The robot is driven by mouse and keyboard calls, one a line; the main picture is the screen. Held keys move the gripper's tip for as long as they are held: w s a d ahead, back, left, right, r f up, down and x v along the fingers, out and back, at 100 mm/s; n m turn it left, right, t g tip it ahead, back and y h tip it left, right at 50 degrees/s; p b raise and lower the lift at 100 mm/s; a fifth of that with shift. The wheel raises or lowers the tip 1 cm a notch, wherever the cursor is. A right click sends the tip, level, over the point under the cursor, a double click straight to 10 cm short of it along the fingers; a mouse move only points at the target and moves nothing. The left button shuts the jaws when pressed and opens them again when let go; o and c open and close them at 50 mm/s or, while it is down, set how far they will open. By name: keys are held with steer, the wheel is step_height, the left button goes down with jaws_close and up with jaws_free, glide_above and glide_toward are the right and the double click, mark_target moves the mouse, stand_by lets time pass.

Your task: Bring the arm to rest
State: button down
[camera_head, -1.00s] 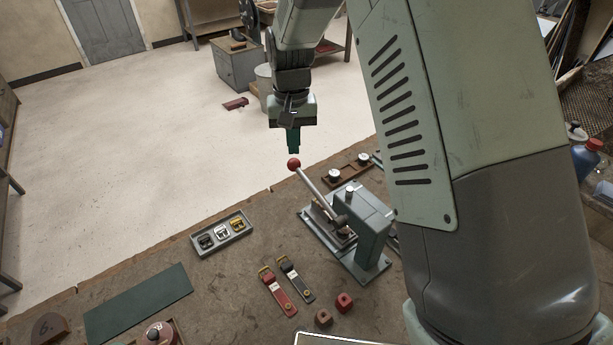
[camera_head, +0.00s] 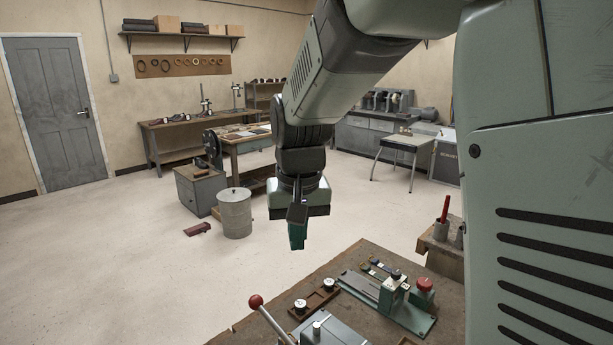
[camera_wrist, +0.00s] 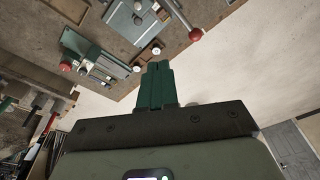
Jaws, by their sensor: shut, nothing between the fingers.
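My gripper (camera_head: 297,236) hangs from the arm in the middle of the head view, with its green fingers pointing down. It is shut and empty, held above and beyond the workbench (camera_head: 249,325) edge. In the wrist view my gripper (camera_wrist: 157,68) shows its green fingers pressed together with nothing between them. The red-knobbed lever of the bench press shows at the bottom of the head view, its knob (camera_head: 255,301) below and left of the fingers. The same knob (camera_wrist: 195,34) lies to the right of the fingers in the wrist view, apart from them.
A green fixture with a red knob (camera_head: 425,284) and a brown tray (camera_head: 314,304) with round pieces stand on the bench. A metal bin (camera_head: 235,212) and a grey cabinet (camera_head: 197,187) stand on the floor behind. The pale floor at left is largely open.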

steer(key=s+d+r+m+t, duration=0.1)
steer(key=s+d+r, duration=0.3)
steer(key=s, duration=0.6)
steer(key=s+d+r+t, duration=0.2)
steer(key=s+d+r, duration=0.2)
steer(key=s+d, duration=0.5)
steer(key=shift+s+m+t, duration=0.4)
steer(key=shift+s, duration=0.75)
